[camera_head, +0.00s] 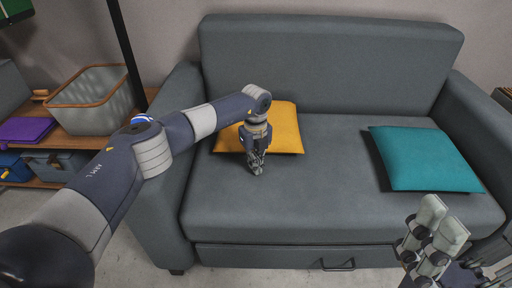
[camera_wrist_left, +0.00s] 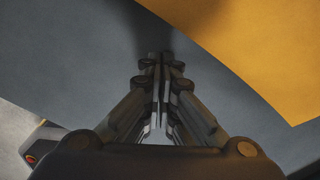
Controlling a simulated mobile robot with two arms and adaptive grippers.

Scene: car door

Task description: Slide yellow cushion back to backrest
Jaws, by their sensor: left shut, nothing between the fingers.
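The yellow cushion (camera_head: 286,128) lies flat on the left part of the sofa seat, a little in front of the backrest (camera_head: 320,65). My left arm crosses over part of it. My left gripper (camera_head: 256,170) points down at the seat just in front of the cushion's front edge, shut and empty. In the left wrist view the shut fingers (camera_wrist_left: 160,62) are over grey fabric, with the yellow cushion (camera_wrist_left: 255,45) at the upper right. I cannot tell whether the fingertips touch the seat. My right gripper (camera_head: 432,238) is at the lower right, in front of the sofa.
A teal cushion (camera_head: 424,158) lies on the right part of the seat. The grey sofa (camera_head: 330,205) has armrests on both sides. A shelf with a basket (camera_head: 92,105) and a purple item (camera_head: 25,131) stands at the left. The seat's middle is clear.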

